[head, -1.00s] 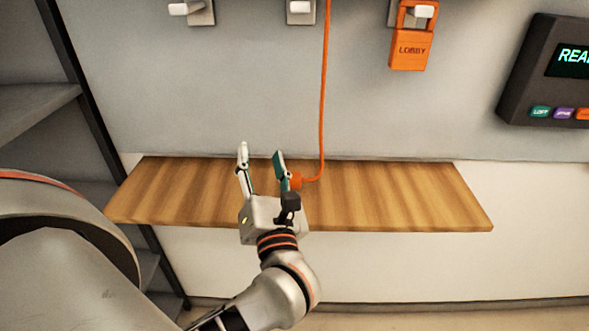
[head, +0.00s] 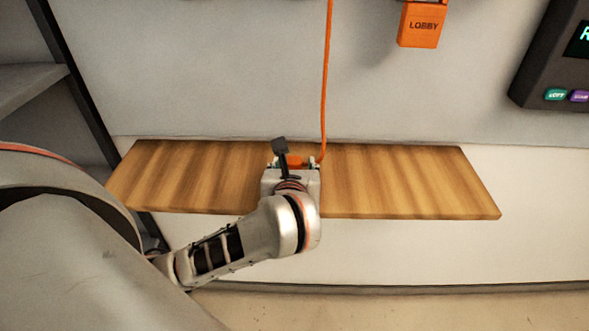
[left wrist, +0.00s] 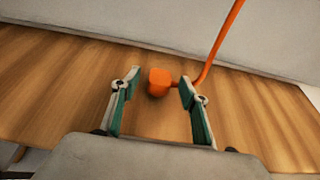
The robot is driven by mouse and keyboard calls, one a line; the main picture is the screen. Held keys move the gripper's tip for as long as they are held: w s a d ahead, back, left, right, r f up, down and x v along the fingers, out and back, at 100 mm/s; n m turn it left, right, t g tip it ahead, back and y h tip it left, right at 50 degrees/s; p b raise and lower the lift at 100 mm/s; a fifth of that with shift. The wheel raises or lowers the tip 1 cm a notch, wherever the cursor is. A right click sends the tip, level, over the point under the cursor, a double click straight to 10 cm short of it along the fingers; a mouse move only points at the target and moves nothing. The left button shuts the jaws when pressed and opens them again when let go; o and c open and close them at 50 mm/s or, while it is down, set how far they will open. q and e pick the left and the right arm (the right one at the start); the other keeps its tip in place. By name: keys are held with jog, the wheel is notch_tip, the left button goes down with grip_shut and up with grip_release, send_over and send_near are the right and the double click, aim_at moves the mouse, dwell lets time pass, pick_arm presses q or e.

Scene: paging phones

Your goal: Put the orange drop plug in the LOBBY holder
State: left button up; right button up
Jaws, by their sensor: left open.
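The orange drop plug (left wrist: 159,81) lies on the wooden shelf, with its orange cord (head: 325,80) rising up the wall. In the left wrist view it sits just ahead of and between the two fingertips. My left gripper (left wrist: 152,84) is open around that line, with a gap to the plug on the finger sides. In the head view the left gripper (head: 294,162) partly hides the plug (head: 295,161). The orange LOBBY holder (head: 421,25) hangs on the wall at the upper right. My right gripper is in neither view.
The wooden shelf (head: 410,180) is bare to the right and left of the gripper. A dark console (head: 560,60) with coloured buttons is on the wall at the far right. Grey shelving (head: 30,85) stands at the left.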

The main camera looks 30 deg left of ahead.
pick_arm(q)
jog(key=x, duration=0.2)
jog(key=shift+w+a+f, duration=0.15)
jog(key=shift+w+a, duration=0.05)
jog(key=shift+w, duration=0.05)
jog(key=c, duration=1.2)
